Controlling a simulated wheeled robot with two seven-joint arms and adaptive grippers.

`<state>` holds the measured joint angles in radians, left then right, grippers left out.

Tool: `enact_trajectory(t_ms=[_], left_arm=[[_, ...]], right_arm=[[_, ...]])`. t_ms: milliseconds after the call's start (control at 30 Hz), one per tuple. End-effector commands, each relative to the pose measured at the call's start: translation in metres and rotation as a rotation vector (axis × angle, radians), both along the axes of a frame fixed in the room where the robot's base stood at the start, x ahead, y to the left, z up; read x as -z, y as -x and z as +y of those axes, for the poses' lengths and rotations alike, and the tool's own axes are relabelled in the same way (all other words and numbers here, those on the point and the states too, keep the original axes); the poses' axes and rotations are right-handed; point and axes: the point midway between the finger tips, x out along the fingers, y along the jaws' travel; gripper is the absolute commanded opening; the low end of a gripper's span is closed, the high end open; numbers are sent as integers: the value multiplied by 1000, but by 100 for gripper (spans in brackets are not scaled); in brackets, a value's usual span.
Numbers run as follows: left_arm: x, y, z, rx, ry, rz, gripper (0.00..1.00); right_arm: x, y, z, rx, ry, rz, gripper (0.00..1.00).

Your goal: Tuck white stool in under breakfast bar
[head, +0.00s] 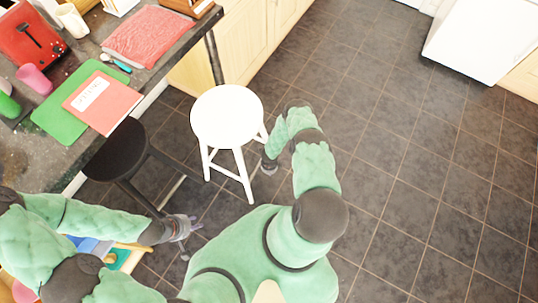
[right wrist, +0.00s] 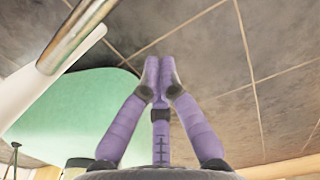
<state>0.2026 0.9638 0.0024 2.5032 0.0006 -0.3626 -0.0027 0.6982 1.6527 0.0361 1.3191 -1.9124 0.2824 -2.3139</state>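The white stool (head: 226,117) stands upright on the floor in the head view, with its round seat and splayed legs out in front of the breakfast bar (head: 150,72). The bar is a dark granite counter at the left. My right gripper (head: 269,166) is low beside the stool's right-hand legs, partly hidden by my forearm. In the right wrist view its purple fingertips (right wrist: 160,67) meet with nothing visible between them. My left gripper (head: 190,226) is small, below the black stool; its finger opening is unclear.
A black stool (head: 115,150) stands partly under the bar, left of the white stool. On the bar lie a red book (head: 102,101), a green board (head: 62,128), a red cloth (head: 147,36) and a red toaster (head: 30,38). Tiled floor (head: 410,150) is clear to the right.

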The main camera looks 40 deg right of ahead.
Motion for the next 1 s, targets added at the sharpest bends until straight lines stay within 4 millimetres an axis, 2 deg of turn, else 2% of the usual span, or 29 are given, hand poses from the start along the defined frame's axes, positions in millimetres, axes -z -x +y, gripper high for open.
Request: enact_trajectory(t_ms=[33,67,200,400,600,1000], left_arm=[[10,0,0,0,0,0,32],[13,0,0,0,0,0,32],[23,0,0,0,0,0,32],[31,0,0,0,0,0,32],[33,0,0,0,0,0,32],[28,0,0,0,0,1,32]], right_arm=[[15,1,1,2,-1,1,0],[20,1,1,2,-1,0,0],[17,-20,7,0,1,-3,0],[15,-33,13,1,1,0,0],[14,-38,15,1,0,0,0],[12,-34,17,1,0,1,0]])
